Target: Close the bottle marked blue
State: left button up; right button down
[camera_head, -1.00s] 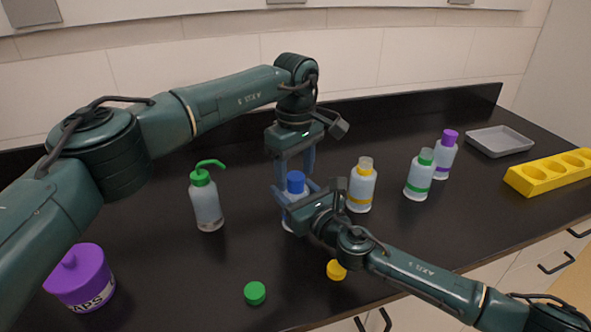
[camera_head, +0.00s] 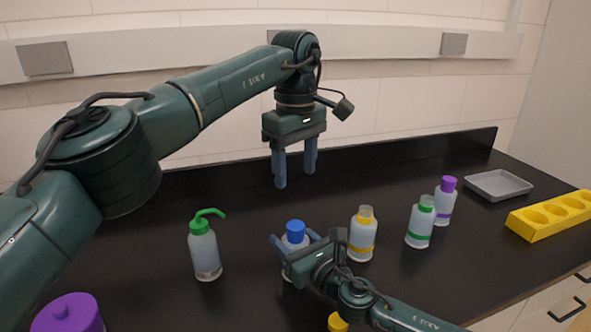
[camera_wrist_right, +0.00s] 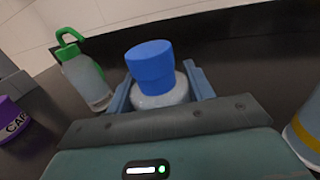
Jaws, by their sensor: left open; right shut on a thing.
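The bottle marked blue (camera_head: 288,270) stands upright on the dark bench with a blue cap (camera_head: 295,227) on its top. In the right wrist view the blue cap (camera_wrist_right: 150,66) sits over the bottle's white shoulder (camera_wrist_right: 162,97), looking slightly tilted. My right gripper (camera_head: 291,246) is shut around the bottle's body below the cap, and hides part of it. My left gripper (camera_head: 294,170) is open and empty, above and behind the bottle, its fingers pointing down and clear of the cap.
A green-topped wash bottle (camera_head: 205,252) stands left of the held bottle. A purple tub (camera_head: 70,318), yellow cap (camera_head: 338,323), grey tray (camera_head: 498,185) and yellow rack (camera_head: 550,214) lie around.

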jog(key=shift+c, duration=2.4)
grip_release()
jog(key=v, duration=1.3)
jog(key=shift+d+b, duration=0.1)
jog(key=shift+b, duration=0.25)
jog(key=shift+s+d, duration=0.1)
jog(key=shift+s, duration=0.05)
